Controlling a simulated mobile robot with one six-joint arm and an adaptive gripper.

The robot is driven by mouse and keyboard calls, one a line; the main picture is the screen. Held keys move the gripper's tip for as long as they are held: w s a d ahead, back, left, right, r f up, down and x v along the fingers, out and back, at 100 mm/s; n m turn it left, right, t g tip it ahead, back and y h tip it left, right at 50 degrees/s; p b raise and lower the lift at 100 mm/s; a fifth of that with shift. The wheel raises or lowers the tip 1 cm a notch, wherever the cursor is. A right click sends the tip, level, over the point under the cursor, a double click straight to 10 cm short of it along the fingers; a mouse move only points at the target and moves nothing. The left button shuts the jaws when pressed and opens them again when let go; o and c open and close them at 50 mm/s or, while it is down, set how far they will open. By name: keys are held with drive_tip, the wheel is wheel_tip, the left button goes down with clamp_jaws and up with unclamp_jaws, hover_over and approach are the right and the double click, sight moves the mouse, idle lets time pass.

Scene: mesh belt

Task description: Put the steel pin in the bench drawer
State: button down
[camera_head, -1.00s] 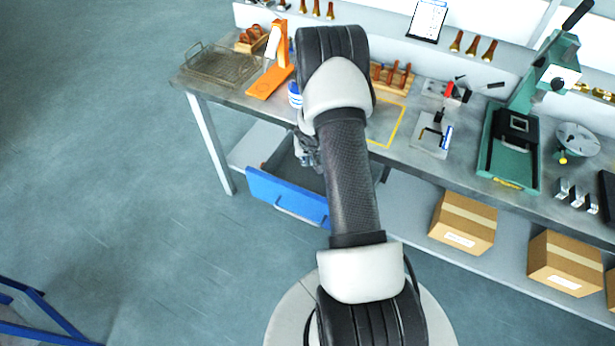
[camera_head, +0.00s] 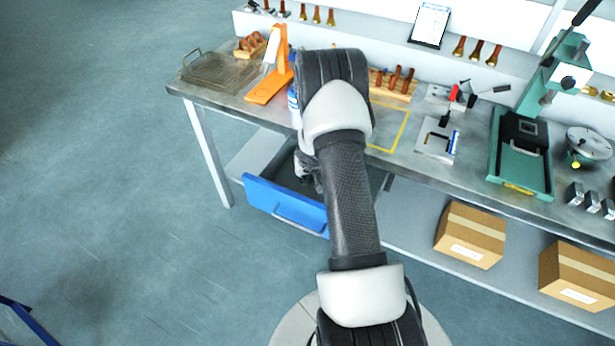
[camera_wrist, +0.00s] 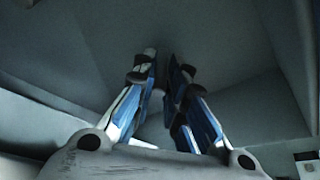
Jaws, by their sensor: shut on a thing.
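The bench drawer (camera_head: 287,207) with its blue front is pulled open below the left part of the bench. My gripper (camera_head: 308,180) is partly hidden behind my arm in the head view and is at the drawer's opening, just behind the blue front. In the wrist view, my gripper (camera_wrist: 163,72) points into the grey drawer interior (camera_wrist: 215,45), its two fingers close together with a narrow dark gap. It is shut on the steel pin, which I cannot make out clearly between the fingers.
The bench top (camera_head: 225,97) overhangs the drawer. On it stand an orange stand (camera_head: 275,75), a wire basket (camera_head: 215,70) and a green press (camera_head: 520,160). Cardboard boxes (camera_head: 470,235) sit on the lower shelf.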

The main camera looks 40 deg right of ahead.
drive_tip(key=shift+f, duration=0.2)
drive_tip(key=c, duration=1.6)
unclamp_jaws()
drive_tip(key=shift+r, duration=0.1)
drive_tip(key=shift+r, duration=0.3)
drive_tip(key=s+a+r+n+p, duration=0.1)
drive_tip(key=s+a+r, duration=0.3)
drive_tip(key=r, duration=0.8)
drive_tip(key=s+a+r+n+h+p, duration=0.1)
drive_tip(key=s+a+r+p, duration=0.1)
drive_tip(key=a+r, duration=0.65)
drive_tip(key=s+a+r+p, duration=0.1)
drive_tip(key=s+a+r, duration=0.2)
drive_tip(key=r, duration=1.1)
drive_tip(key=s+a+r+n+y, duration=0.1)
drive_tip(key=s+a+r+n, duration=0.1)
drive_tip(key=s+a, duration=0.6)
drive_tip(key=s+a+r+n+y, duration=0.2)
drive_tip(key=s+a+r, duration=0.3)
drive_tip(key=s+a, duration=0.3)
drive_tip(key=shift+s+n+t+y, duration=0.3)
drive_tip(key=shift+s+n+t, duration=0.1)
drive_tip(key=shift+s, duration=0.6)
